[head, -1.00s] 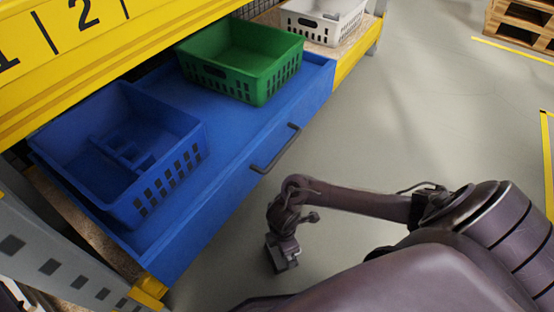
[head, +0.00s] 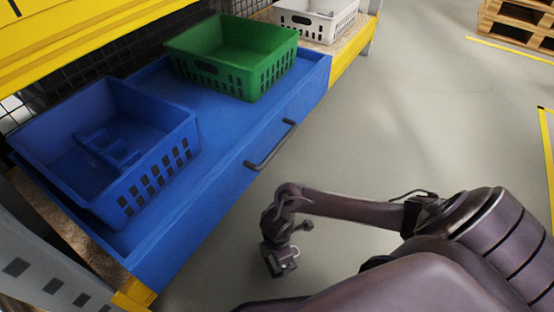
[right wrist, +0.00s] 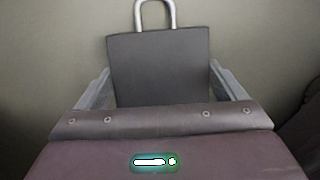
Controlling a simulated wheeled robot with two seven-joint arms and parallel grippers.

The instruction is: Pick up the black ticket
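In the right wrist view, a flat dark grey, nearly black piece (right wrist: 158,70) with a silver loop on top, padlock-like in shape, sits between the two grey fingers of my right gripper (right wrist: 160,92). The fingers appear to touch its two sides. I cannot tell whether this piece is the black ticket; no other black ticket shows. In the head view my right gripper (head: 279,262) hangs over the floor in front of the blue drawer, with the small loop showing beside it. My left gripper is not in view.
The open blue drawer (head: 225,150) has a handle (head: 271,146) on its front. It holds a blue crate (head: 160,165) with a small blue piece inside, and a green crate (head: 262,77). A white crate (head: 345,22) stands beyond. The floor at right is clear up to a pallet (head: 520,22).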

